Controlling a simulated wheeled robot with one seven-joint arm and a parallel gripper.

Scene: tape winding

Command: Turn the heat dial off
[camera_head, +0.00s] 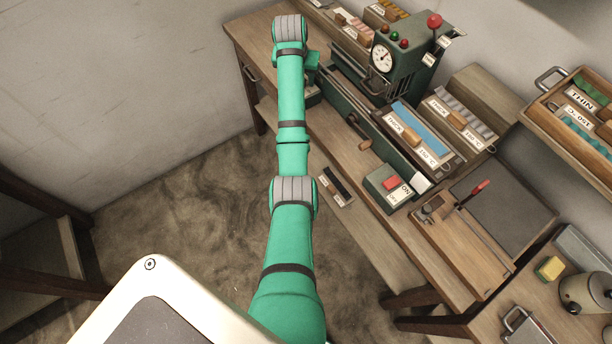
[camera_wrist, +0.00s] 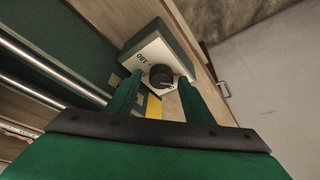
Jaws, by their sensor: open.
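The heat dial (camera_wrist: 161,76) is a round black knob with a pale mark, on the light face of a small green box (camera_wrist: 150,52) in the wrist view. Dark lettering on that face is too small to read surely. My gripper (camera_wrist: 157,86) is open, with one green finger on each side of the dial. I cannot tell whether the fingers touch it or how far above the face they are. In the head view my arm covers the dial, and my gripper (camera_head: 312,62) shows only in part at the bench's far left end.
A green machine (camera_head: 395,60) with a gauge and red-tipped lever stands right of my arm on the wooden bench (camera_head: 258,50). A switch box with a red button (camera_head: 390,184) sits nearer. A dark rail (camera_wrist: 55,50) runs left of the dial box in the wrist view.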

